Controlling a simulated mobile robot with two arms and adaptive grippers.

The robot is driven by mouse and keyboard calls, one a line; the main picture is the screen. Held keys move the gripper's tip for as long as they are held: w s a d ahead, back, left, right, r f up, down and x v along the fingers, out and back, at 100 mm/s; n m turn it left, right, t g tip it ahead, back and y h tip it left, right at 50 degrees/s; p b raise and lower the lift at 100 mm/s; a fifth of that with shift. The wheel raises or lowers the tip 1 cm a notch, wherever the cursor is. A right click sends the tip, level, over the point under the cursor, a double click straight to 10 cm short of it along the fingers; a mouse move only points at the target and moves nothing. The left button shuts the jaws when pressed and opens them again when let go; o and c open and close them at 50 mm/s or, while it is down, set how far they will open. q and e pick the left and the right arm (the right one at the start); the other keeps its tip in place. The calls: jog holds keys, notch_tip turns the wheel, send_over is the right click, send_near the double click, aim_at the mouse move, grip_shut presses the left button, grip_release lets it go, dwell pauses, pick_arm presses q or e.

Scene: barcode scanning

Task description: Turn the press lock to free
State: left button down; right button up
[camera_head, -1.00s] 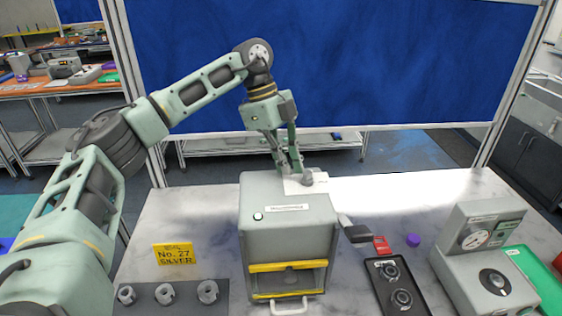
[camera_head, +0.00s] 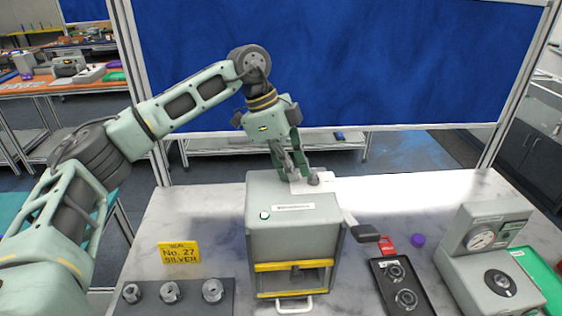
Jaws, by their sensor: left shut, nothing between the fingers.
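The press (camera_head: 292,235) is a grey box with a yellow-edged opening and a handle at its front, standing in the middle of the table. A small grey knob (camera_head: 314,178), perhaps the lock, stands on a white plate (camera_head: 322,184) at the top rear right of the press. My left gripper (camera_head: 298,178) points down at the top rear of the press, shut and empty, just left of the knob. I cannot tell whether it touches the knob. A dark lever (camera_head: 364,233) sticks out from the right side of the press. My right gripper is not in view.
A yellow "No. 27 SILVER" card (camera_head: 179,252) and a dark tray (camera_head: 190,304) with metal rings are at the left. A black tray (camera_head: 388,268), red tag (camera_head: 388,243), purple cap (camera_head: 418,240) and grey gauge device (camera_head: 490,252) are at the right.

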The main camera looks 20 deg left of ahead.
pick_arm(q)
jog(key=shift+s+d, duration=0.4)
jog(key=shift+d, duration=0.25)
jog(key=shift+a, duration=0.2)
jog(key=shift+w, duration=0.1)
